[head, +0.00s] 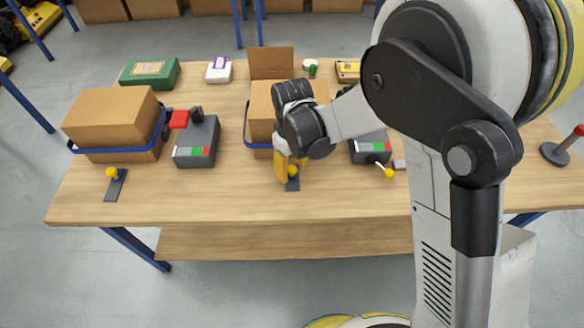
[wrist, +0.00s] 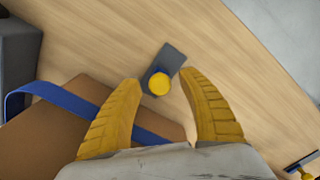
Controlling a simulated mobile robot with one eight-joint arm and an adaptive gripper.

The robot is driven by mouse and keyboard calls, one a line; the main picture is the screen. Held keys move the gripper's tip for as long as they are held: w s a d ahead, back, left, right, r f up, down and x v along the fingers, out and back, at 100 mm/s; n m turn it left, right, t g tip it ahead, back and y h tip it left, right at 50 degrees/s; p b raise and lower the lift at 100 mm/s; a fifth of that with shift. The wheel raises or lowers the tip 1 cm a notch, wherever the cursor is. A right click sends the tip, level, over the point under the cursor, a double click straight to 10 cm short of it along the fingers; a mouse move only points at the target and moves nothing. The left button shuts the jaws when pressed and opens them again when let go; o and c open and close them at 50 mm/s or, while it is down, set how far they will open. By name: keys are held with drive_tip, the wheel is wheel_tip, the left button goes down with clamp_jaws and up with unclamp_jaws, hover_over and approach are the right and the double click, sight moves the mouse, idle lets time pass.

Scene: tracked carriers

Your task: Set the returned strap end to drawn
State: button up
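A strap end with a yellow knob (wrist: 159,84) on a dark plate (wrist: 170,60) lies near the table's front edge, in front of the middle carton (head: 262,105). My gripper (head: 289,175) points down over it. In the wrist view the two yellow fingers (wrist: 160,77) are open, with the knob showing between their tips; contact cannot be told. The middle carton has a raised flap and a blue strap (wrist: 60,95). Another yellow knob (head: 111,172) on a dark plate lies in front of the left carton (head: 110,118). A third yellow knob (head: 388,173) is at the right, by my arm. No label shows which is the returned one.
A dark unit (head: 196,140) with a red lever and green and red marks stands between the left and middle cartons. A similar unit (head: 370,145) is at the right, partly behind my arm. A green box (head: 150,72) is at the back. The table's front strip is mostly clear.

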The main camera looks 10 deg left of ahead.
sight(292, 188)
clamp_jaws()
drive_tip(key=shift+s+d, duration=0.2)
drive_tip(key=shift+s, duration=0.65)
drive_tip(key=shift+s+d, duration=0.2)
drive_tip(key=shift+s, duration=0.6)
unclamp_jaws()
drive_tip(key=shift+s, duration=0.1)
wheel_tip(292, 188, up, 12)
drive_tip(key=d+r+m+t+y, duration=0.15)
drive_tip(key=d+r+m, duration=0.45)
drive_tip(key=d, duration=0.7)
drive_tip(key=s+d+r+m+t, duration=0.1)
drive_tip(key=s+d+m+t, duration=0.1)
drive_tip(key=d, duration=0.3)
drive_tip(key=s+d+r+m+t+h, duration=0.1)
drive_tip(key=s+d+m, duration=0.1)
drive_tip(key=d, duration=0.3)
drive_tip(key=s+d+r+m+t, duration=0.1)
drive_tip(key=s+d+t, duration=0.1)
drive_tip(key=s+d, duration=0.2)
drive_tip(key=shift+s+d+r+m+t+h, duration=0.15)
drive_tip(key=shift+d+m+t+h, duration=0.2)
drive_tip(key=shift+d, duration=0.45)
